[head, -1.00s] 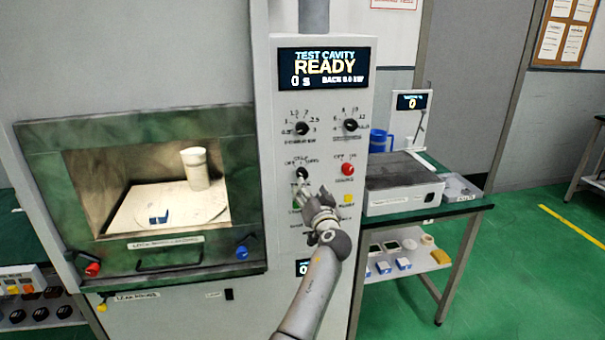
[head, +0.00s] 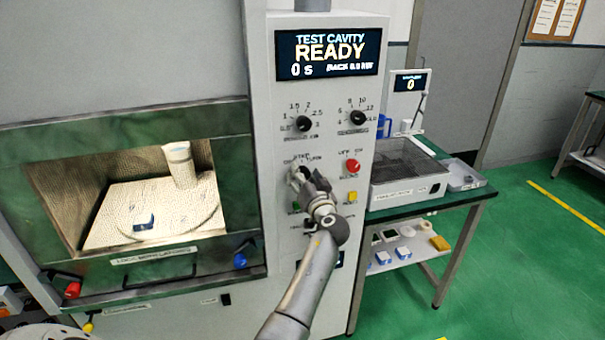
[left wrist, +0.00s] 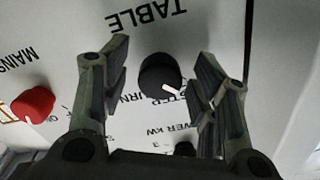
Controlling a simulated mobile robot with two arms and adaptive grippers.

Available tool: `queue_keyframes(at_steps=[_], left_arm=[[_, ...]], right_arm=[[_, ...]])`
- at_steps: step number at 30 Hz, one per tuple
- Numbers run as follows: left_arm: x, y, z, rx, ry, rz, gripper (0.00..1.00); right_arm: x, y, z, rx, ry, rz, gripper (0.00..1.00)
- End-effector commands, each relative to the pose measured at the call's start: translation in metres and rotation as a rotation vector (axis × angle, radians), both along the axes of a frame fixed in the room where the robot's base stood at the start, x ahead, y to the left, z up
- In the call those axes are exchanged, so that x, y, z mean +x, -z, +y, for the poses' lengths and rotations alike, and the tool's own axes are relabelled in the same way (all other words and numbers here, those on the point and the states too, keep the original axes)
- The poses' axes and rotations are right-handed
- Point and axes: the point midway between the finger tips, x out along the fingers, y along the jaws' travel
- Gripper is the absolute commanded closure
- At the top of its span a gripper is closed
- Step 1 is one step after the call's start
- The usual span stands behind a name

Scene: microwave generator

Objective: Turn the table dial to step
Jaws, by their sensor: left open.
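The table dial (left wrist: 158,76) is a round black knob with a white pointer, under the upside-down word TABLE in the left wrist view. My left gripper (left wrist: 161,72) is open, with one finger on each side of the dial and gaps showing between fingers and knob. In the head view the left gripper (head: 306,178) is at the control panel (head: 330,120) and covers most of the dial. My right gripper is not in view.
A red MAINS knob (head: 352,166) and a yellow button (head: 352,197) sit right of the gripper. Two black dials, power (head: 303,124) and another (head: 358,118), are above. The display (head: 327,55) reads READY. The lit cavity (head: 130,195) is at left.

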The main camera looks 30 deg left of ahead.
Motion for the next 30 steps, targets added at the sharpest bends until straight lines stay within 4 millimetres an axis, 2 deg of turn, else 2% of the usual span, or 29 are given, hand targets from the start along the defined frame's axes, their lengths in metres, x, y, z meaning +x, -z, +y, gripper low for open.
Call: queue_keyframes(at_steps=[5, 16, 30], left_arm=[[0.0000, 0.0002, -0.0003, 0.000, 0.001, 0.000, 0.45], [0.0002, 0.0001, 0.0000, 0.000, 0.001, 0.000, 0.91], [0.0001, 0.0005, -0.0001, 0.087, 0.001, 0.099, 0.91]], right_arm=[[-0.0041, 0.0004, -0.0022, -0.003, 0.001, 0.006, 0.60], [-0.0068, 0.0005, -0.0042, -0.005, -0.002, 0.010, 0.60], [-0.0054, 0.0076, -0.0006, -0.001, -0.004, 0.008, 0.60]])
